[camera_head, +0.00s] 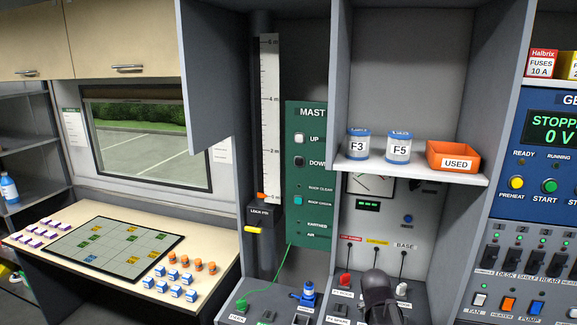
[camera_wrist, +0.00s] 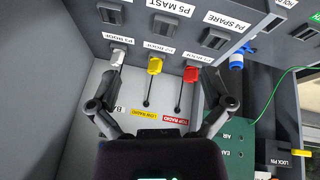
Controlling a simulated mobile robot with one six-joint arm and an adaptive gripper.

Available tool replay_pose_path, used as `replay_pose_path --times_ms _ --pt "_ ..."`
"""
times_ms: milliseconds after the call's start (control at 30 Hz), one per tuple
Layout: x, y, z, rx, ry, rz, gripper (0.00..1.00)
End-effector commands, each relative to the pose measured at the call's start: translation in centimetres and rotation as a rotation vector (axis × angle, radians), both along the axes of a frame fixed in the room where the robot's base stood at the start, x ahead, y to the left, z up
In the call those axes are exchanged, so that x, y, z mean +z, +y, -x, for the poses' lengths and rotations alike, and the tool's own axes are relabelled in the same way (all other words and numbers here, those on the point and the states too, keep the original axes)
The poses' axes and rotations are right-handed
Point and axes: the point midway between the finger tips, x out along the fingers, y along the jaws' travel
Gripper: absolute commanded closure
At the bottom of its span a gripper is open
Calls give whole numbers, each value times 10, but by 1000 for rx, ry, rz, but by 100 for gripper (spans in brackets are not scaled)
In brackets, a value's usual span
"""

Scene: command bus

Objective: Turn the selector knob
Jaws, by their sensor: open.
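A small blue round knob (camera_head: 408,218) sits on the grey back wall of the alcove, right of the gauge. It may be the selector knob, but its marking is too small to read. My gripper (camera_head: 380,284) shows dark at the bottom of the head view, below the knob and in front of the plug sockets. In the wrist view my gripper (camera_wrist: 163,92) is open, its two fingers wide apart and nothing between them. A white plug (camera_wrist: 117,58), a yellow plug (camera_wrist: 154,65) and a red plug (camera_wrist: 191,73) show beyond the fingers. No knob is clear there.
Above the alcove a shelf (camera_head: 420,177) holds canisters F3 (camera_head: 358,146) and F5 (camera_head: 398,149) and an orange USED bin (camera_head: 453,157). A gauge (camera_head: 370,184) is partly hidden below it. The green mast panel (camera_head: 309,225) stands left. Thin cables rise from the plugs.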

Motion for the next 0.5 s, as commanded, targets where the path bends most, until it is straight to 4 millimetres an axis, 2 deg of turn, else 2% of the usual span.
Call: replay_pose_path --times_ms 33,200,333,500 --pt "-11 15 23 5 58 -34 0" --pt "-31 54 80 20 245 -136 0" --pt "-37 74 109 35 345 -185 0" --pt "-39 88 126 52 405 -213 0"
